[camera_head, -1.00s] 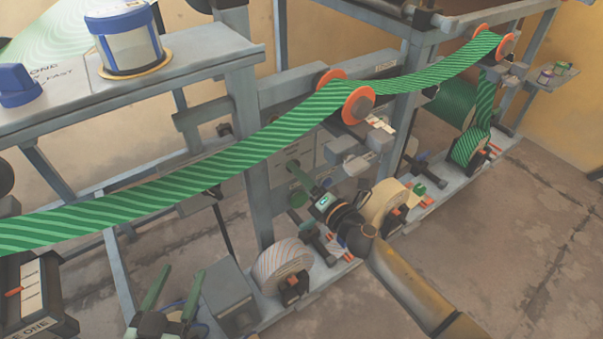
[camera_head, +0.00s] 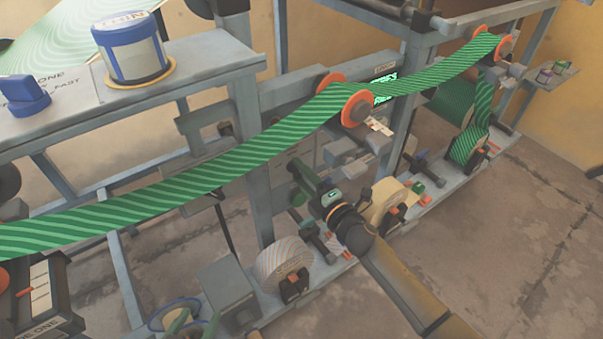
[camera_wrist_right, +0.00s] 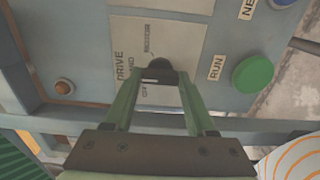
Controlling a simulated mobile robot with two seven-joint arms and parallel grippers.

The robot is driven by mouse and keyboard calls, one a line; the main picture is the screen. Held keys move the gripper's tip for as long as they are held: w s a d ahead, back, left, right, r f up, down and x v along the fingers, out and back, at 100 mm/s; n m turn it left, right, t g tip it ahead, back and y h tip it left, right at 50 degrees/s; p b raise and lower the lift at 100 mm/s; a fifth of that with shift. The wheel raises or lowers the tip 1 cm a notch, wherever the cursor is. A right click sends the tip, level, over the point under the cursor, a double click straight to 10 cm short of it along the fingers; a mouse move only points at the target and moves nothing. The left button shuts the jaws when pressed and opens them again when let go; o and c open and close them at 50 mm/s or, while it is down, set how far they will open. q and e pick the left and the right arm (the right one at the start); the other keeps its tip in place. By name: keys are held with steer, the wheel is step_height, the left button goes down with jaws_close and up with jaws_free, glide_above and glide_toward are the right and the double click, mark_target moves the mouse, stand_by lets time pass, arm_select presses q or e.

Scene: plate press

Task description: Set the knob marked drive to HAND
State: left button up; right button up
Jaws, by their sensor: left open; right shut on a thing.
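The drive knob (camera_wrist_right: 158,72) is a small dark knob on a white plate (camera_wrist_right: 185,42) lettered DRIVE in the right wrist view. Small lettering surrounds it, partly covered by a finger. My right gripper (camera_wrist_right: 156,78) has its green fingertips shut on the knob. Which mark the knob points to cannot be made out. In the head view my right gripper (camera_head: 302,172) reaches the grey panel behind the green striped web, and the knob is hidden there. My left gripper (camera_head: 195,322) is open and empty at the bottom edge, partly cut off.
A green RUN button (camera_wrist_right: 253,74) sits right of the knob, and an amber lamp (camera_wrist_right: 64,86) sits left. The striped web (camera_head: 200,170) crosses above my right arm. Paper rolls (camera_head: 285,258) stand on the lower rail. Open floor lies at right.

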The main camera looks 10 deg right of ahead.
mark_target(300, 174)
stand_by(0.3)
steer(key=o, duration=1.4)
steer(key=shift+c, duration=0.2)
steer(key=shift+s, duration=0.1)
steer(key=shift+s+d, duration=0.15)
steer(key=shift+s, duration=0.1)
steer(key=p+v, duration=0.1)
steer(key=v, duration=0.3)
arm_select(q)
steer(key=s+f+g, duration=0.2)
steer(key=s+f, duration=0.1)
steer(key=shift+d, duration=0.15)
arm_select(e)
steer(key=v, duration=0.8)
steer(key=shift+f, duration=0.1)
